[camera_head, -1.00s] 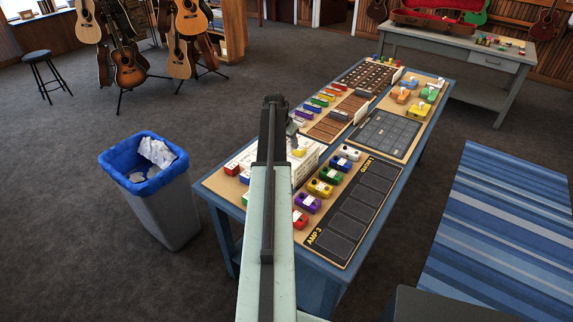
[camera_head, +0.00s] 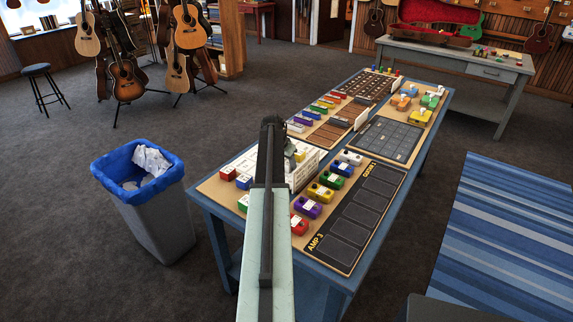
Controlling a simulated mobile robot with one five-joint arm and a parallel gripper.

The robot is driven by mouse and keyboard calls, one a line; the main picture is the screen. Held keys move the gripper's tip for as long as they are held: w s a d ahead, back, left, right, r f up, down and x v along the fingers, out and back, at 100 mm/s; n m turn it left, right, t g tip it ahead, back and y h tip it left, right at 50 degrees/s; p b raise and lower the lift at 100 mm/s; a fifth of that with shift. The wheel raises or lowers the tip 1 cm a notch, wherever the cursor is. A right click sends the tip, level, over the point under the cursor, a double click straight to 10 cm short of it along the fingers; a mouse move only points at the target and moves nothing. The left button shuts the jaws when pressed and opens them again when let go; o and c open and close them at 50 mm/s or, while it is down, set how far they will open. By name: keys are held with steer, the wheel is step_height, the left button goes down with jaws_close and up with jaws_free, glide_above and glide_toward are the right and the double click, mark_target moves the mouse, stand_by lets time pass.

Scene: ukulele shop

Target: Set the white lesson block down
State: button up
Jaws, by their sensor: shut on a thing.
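My arm rises through the middle of the view. My gripper (camera_head: 290,150) shows only in part at its far end, over the left near part of the blue worktable (camera_head: 216,212). It is shut, but its fingertips and what they grip are mostly hidden behind the arm. I cannot make out the white lesson block in it. A white block (camera_head: 296,127) lies at the near end of a row of coloured blocks on the table, left of the brown racks. I cannot tell whether it is a lesson block.
A row of coloured pedals (camera_head: 319,192) lies beside a dark slotted board (camera_head: 361,214). White boxes (camera_head: 309,168) stand near the gripper. A blue-lined bin (camera_head: 150,205) stands left of the table, a striped rug (camera_head: 505,240) right. A grey bench (camera_head: 460,65) stands behind.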

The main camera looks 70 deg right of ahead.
steer(key=o, duration=1.4)
steer(key=shift+c, duration=0.2)
steer(key=shift+r+p, duration=0.25)
steer(key=shift+p, duration=0.15)
steer(key=p+v, duration=1)
steer(key=v, duration=0.1)
steer(key=shift+a+r+p, duration=0.2)
steer(key=shift+r+p, duration=0.15)
steer(key=shift+p, duration=0.05)
